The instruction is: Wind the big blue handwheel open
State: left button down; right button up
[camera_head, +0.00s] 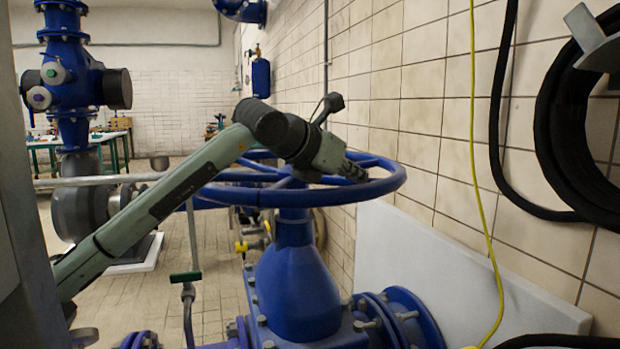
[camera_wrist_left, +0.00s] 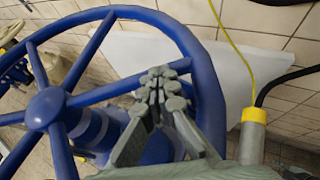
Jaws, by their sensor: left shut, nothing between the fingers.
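The big blue handwheel (camera_head: 375,190) lies almost flat on top of a blue valve body (camera_head: 296,285), right of centre in the head view. In the left wrist view its hub (camera_wrist_left: 45,108) is at the left, with spokes running out to the thick rim. My left arm reaches across from the left above the wheel. My left gripper (camera_head: 356,171) is over the wheel's right part. In the left wrist view the gripper (camera_wrist_left: 165,82) is shut and empty, its fingertips close to a spoke and the rim's inner side. Contact cannot be told. My right gripper is out of view.
A tiled wall (camera_head: 420,100) runs close along the right, with a white panel (camera_head: 450,275) leaning there. A yellow cable (camera_head: 480,190) and a coiled black hose (camera_head: 560,140) hang on it. Blue pump pipework (camera_head: 65,75) stands at the left. Tiled floor shows between.

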pick_arm(q)
jog(key=shift+w+d+f, duration=0.15)
jog(key=shift+w+d, duration=0.2)
jog(key=shift+d, duration=0.2)
